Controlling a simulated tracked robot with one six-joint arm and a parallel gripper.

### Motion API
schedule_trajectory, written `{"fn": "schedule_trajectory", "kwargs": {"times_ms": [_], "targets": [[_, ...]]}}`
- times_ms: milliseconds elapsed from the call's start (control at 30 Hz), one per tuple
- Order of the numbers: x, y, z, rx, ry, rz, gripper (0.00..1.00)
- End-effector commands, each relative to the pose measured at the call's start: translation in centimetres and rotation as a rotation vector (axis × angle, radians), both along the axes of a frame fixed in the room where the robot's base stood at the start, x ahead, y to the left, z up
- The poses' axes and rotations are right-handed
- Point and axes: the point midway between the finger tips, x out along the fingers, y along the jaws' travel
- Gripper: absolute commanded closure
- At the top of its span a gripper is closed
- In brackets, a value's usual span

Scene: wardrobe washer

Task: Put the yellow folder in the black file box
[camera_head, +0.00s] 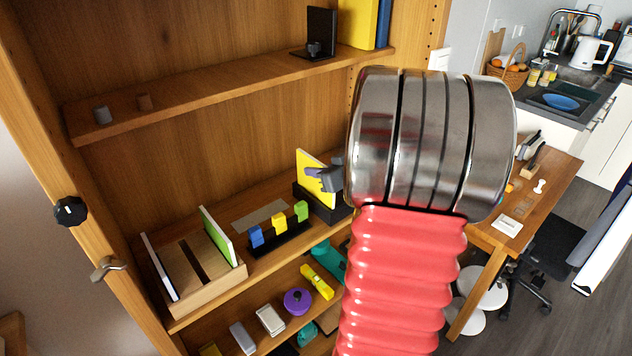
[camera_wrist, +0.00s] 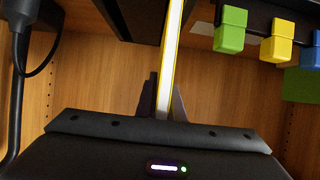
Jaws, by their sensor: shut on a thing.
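The yellow folder (camera_head: 309,168) stands upright on the middle shelf's right side, at the black file box (camera_head: 318,204). Its lower edge is hidden by the box's wall, so I cannot tell how deep it sits. My gripper (camera_head: 326,178) is shut on the folder's edge. In the wrist view the folder (camera_wrist: 170,60) is a thin pale and yellow strip seen edge-on between my gripper's fingers (camera_wrist: 163,98). Dark walls of the file box (camera_wrist: 140,18) show beside it at the top. My own arm covers the shelf to the right in the head view.
Left of the box, a black rack holds blue, yellow and green clips (camera_head: 279,222). A wooden holder (camera_head: 205,280) with two upright folders stands further left. The upper shelf (camera_head: 230,92) is above; the lower shelf holds a purple round item (camera_head: 297,301) and others.

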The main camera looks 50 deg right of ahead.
Motion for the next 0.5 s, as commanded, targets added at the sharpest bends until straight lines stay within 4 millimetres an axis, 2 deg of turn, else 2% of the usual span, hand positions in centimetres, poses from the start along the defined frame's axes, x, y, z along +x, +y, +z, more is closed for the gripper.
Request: {"fn": "schedule_trajectory", "kwargs": {"times_ms": [133, 367, 500], "targets": [[0.0, 0.0, -0.6, 0.001, 0.001, 0.001, 1.0], [0.0, 0.1, -3.4, 0.003, 0.002, 0.001, 1.0], [0.0, 0.0, -3.7, 0.0, -0.001, 0.0, 1.0]]}}
